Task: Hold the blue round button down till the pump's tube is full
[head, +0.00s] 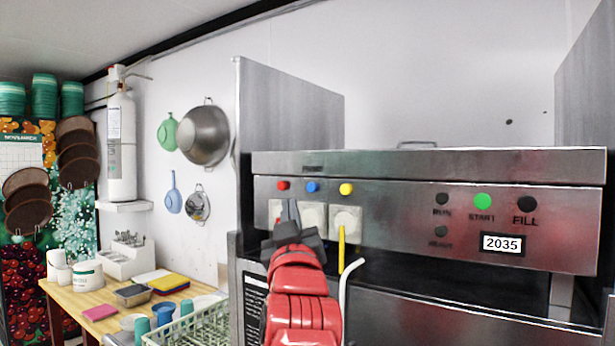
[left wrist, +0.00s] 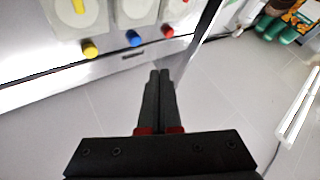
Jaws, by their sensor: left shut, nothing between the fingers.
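The blue round button (head: 312,187) sits on the steel panel between a red button (head: 283,185) and a yellow button (head: 346,189). In the left wrist view the blue button (left wrist: 133,38) stands out from the panel edge. My left gripper (head: 291,207) is shut and empty, its fingers pointing up, just below and left of the blue button in the head view. In the left wrist view my left fingertips (left wrist: 160,75) are apart from all three buttons. A yellow tube (head: 341,248) hangs below the yellow button's plate. I cannot make out a blue tube. My right gripper is not in view.
The steel machine (head: 430,165) fills the right side, with a green START light (head: 482,201) and a 2035 label (head: 502,244). A wooden table (head: 95,320) with dishes and a green rack (head: 190,328) stands at the left. Pans hang on the wall behind.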

